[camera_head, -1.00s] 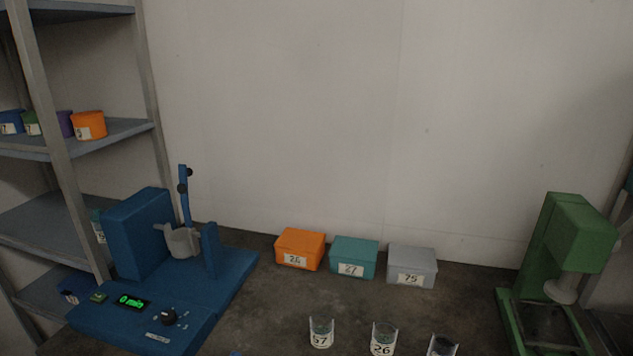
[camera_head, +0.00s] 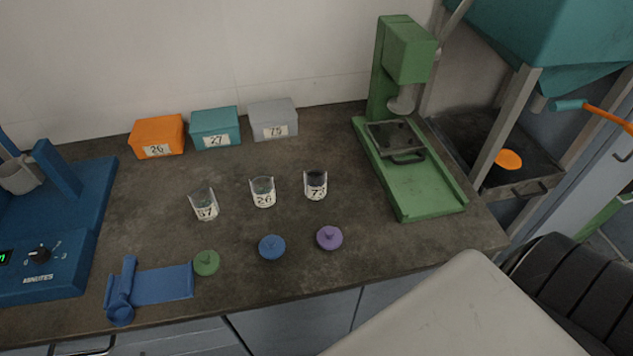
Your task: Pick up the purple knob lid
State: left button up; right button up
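The purple knob lid (camera_head: 329,238) lies knob up on the dark bench near its front edge. It is the rightmost of three knob lids in a row. A blue knob lid (camera_head: 272,247) lies to its left, and a green knob lid (camera_head: 206,262) lies further left. Behind the purple lid stands a glass cup labelled 73 (camera_head: 316,186).
Cups 57 (camera_head: 204,205) and 26 (camera_head: 263,193) stand behind the other lids. A blue tool (camera_head: 150,287) lies front left. A green press (camera_head: 420,185) stands right of the purple lid. Orange (camera_head: 157,137), teal (camera_head: 215,128) and grey (camera_head: 273,120) boxes line the wall.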

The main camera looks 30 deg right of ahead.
aim_at(330, 239)
jog(key=z, duration=1.1)
